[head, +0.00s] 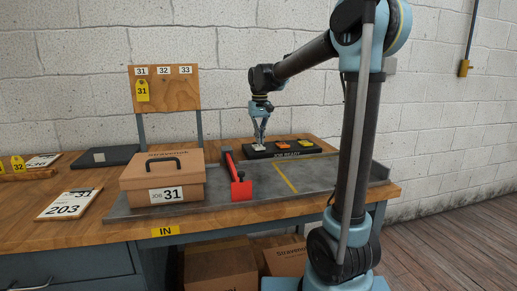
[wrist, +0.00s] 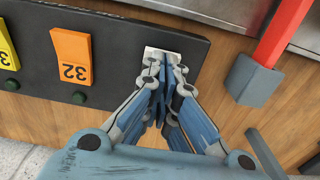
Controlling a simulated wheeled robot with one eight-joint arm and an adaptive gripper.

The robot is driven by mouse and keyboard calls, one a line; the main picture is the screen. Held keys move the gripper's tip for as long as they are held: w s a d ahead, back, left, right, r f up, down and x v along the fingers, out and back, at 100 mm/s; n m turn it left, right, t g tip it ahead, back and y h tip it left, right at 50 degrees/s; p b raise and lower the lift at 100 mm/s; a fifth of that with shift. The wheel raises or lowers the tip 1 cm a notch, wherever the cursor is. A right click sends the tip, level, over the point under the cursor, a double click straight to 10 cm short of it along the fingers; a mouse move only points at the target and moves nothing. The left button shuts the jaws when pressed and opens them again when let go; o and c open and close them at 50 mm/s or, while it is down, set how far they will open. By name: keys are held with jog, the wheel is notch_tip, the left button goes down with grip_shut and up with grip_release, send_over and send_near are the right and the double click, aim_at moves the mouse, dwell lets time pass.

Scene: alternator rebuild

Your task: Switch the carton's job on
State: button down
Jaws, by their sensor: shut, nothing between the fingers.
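The carton (head: 163,180), a brown box with a black handle and a "JOB 31" label, stands on the grey track at the left. A dark "JOB READY" panel (head: 262,155) lies at the back of the bench. It carries an orange flap (head: 283,144) marked 32 in the wrist view (wrist: 72,58) and a yellow flap (head: 305,142). My gripper (head: 259,142) is shut and empty, its tips over a pale plate (wrist: 150,55) at the panel's end. The fingers hide much of this plate, and I cannot tell whether they touch it.
A red bar (head: 235,172) crosses the track right of the carton; it also shows in the wrist view (wrist: 285,30). A wooden board (head: 172,100) numbered 31, 32, 33 holds a yellow tag (head: 142,91) marked 31. A card (head: 68,204) reading 203 lies left. The track's right part is clear.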

aim_at(260, 147)
jog(key=shift+f, duration=1.05)
dwell(0.9)
jog(key=shift+r, duration=3.5)
jog(key=shift+s, duration=0.1)
